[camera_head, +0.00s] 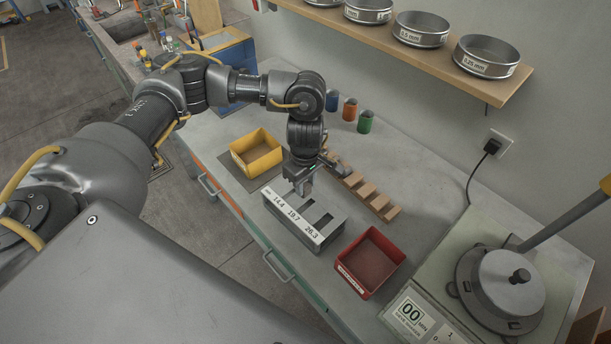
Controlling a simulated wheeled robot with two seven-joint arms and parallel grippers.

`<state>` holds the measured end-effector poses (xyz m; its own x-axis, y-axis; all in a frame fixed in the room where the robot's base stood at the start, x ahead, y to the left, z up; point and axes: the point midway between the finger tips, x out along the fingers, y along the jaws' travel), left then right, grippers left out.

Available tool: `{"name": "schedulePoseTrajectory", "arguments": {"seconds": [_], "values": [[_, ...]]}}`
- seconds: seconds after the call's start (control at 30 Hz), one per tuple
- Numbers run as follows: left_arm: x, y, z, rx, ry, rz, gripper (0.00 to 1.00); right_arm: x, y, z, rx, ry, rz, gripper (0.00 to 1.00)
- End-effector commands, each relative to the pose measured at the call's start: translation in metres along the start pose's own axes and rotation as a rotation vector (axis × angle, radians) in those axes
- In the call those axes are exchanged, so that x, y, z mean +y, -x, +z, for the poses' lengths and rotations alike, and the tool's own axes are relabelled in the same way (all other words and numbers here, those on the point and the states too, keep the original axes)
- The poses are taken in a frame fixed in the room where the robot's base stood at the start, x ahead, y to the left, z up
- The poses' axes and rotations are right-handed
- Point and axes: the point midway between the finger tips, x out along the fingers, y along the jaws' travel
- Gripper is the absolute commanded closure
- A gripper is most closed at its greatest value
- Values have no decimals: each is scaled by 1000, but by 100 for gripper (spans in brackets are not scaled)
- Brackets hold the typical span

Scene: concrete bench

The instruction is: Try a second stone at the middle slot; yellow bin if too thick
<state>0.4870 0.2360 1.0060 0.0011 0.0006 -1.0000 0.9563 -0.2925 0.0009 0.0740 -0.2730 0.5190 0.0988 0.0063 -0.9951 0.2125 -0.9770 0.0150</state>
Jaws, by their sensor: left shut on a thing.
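The grey slot gauge (322,243) stands on the bench, its front marked 14.4, 19.7 and 26.3. Its middle and right slots show as dark openings; the left end is partly behind my gripper. My left gripper (302,189) points down at the gauge's far left end. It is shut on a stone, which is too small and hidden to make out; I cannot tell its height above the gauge. The yellow bin (241,160) stands left of the gripper, and no stone shows in it. My right gripper is not in view.
A red bin (348,279) stands right of the gauge. Blue, orange and green cups (365,123) stand near the wall. Sieves (486,57) line a shelf.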

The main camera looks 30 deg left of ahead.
Motion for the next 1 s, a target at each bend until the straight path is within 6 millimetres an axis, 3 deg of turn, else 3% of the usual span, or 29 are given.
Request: {"name": "schedulePoseTrajectory", "arguments": {"seconds": [0.37, 1.0], "values": [[0, -9, 0, -1, -4, 0, 91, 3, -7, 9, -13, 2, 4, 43], [0, -45, 1, -1, -5, 1, 91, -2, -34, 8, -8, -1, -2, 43]]}}
